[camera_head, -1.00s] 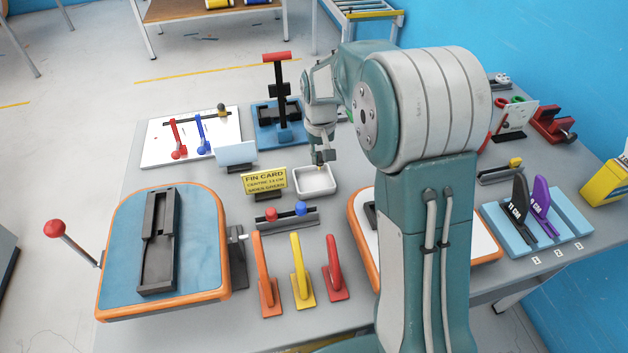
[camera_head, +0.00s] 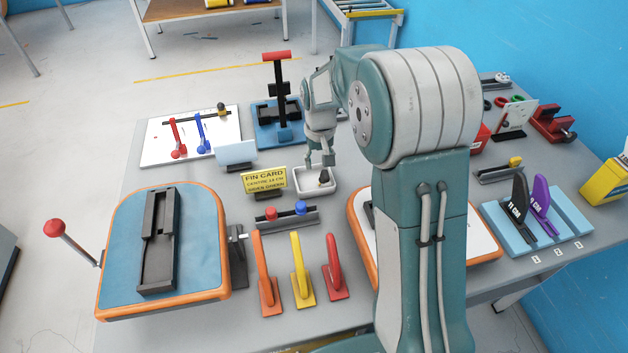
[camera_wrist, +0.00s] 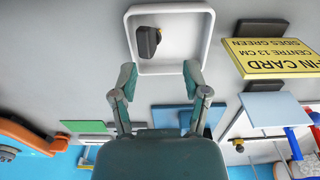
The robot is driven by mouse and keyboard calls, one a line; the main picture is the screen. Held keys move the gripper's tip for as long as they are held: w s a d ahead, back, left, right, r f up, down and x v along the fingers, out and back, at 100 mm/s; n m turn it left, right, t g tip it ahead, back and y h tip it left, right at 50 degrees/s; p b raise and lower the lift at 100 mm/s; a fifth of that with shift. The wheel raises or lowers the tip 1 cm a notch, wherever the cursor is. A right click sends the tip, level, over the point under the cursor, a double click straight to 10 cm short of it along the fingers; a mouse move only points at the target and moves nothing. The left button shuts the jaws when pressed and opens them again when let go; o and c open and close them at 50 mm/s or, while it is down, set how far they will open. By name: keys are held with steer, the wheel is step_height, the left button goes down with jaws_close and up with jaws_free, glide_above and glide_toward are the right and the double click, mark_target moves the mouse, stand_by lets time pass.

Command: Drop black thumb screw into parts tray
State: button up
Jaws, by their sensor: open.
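The black thumb screw (camera_wrist: 148,42) lies inside the white parts tray (camera_wrist: 134,20) in the wrist view, with a small brass-yellow part at its side. In the head view the screw (camera_head: 324,177) shows as a dark spot in the tray (camera_head: 304,187). My gripper (camera_head: 319,163) is just above the back of the tray. In the wrist view my gripper (camera_wrist: 158,72) has its two fingers spread apart, with nothing between them. The screw is clear of both fingertips.
The yellow fin card (camera_head: 264,181) stands left of the tray. A rack with red and blue knobs (camera_head: 287,217) is in front. A blue clamp stand (camera_head: 279,120) is behind left. Orange, yellow and red fins (camera_head: 299,272) stand nearer.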

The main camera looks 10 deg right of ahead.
step_height(320, 180, up, 12)
stand_by(0.4)
steer(key=shift+f, duration=0.1)
steer(key=s+r+t, duration=0.1)
steer(key=s+r, duration=0.3)
steer(key=s, duration=0.3)
steer(key=s+r+t, duration=0.2)
steer(key=s+r, duration=0.1)
steer(key=s, duration=0.4)
steer(key=s+f+t, duration=0.2)
steer(key=s, duration=1.1)
steer(key=shift+s+f+t, duration=0.15)
steer(key=shift+f+t, duration=0.05)
steer(key=shift+t, duration=0.1)
